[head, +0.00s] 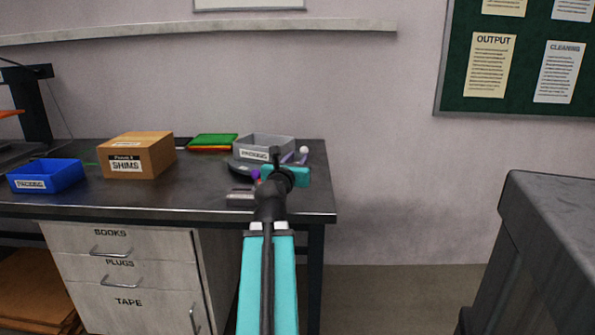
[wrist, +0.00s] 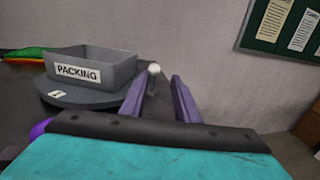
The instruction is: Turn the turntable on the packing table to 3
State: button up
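The turntable is a dark grey disc at the right end of the packing table; its rim shows in the head view (head: 240,170) and the wrist view (wrist: 95,99). A small white label sits on its rim, but its mark is too small to read surely. A grey bin (wrist: 92,67) marked PACKING stands on the disc. A white ball knob (wrist: 153,70) on a short post stands right of the bin; it also shows in the head view (head: 304,149). My gripper (wrist: 159,78) is open, its purple fingers apart, with the knob seen between the fingertips. Contact cannot be told.
On the packing table (head: 190,192) are a blue bin (head: 48,176), a SHIMS box (head: 137,155), green and orange flat items (head: 213,141), and a small grey item (head: 240,197) near the front edge. A purple round thing (wrist: 40,128) lies left of my gripper. A wall is close behind.

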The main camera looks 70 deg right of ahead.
jog(key=shift+s+a+r+b, duration=0.1)
jog(key=shift+s+a+b, duration=0.15)
jog(key=shift+a+b, duration=0.85)
jog(key=shift+s+a+r+b, duration=0.1)
jog(key=shift+s+a+b, duration=0.3)
jog(key=shift+b, duration=1.3)
jog(key=shift+s+a+b, duration=0.15)
jog(key=shift+a+b, duration=0.65)
jog(key=shift+b, duration=0.6)
jog(key=shift+c, duration=0.4)
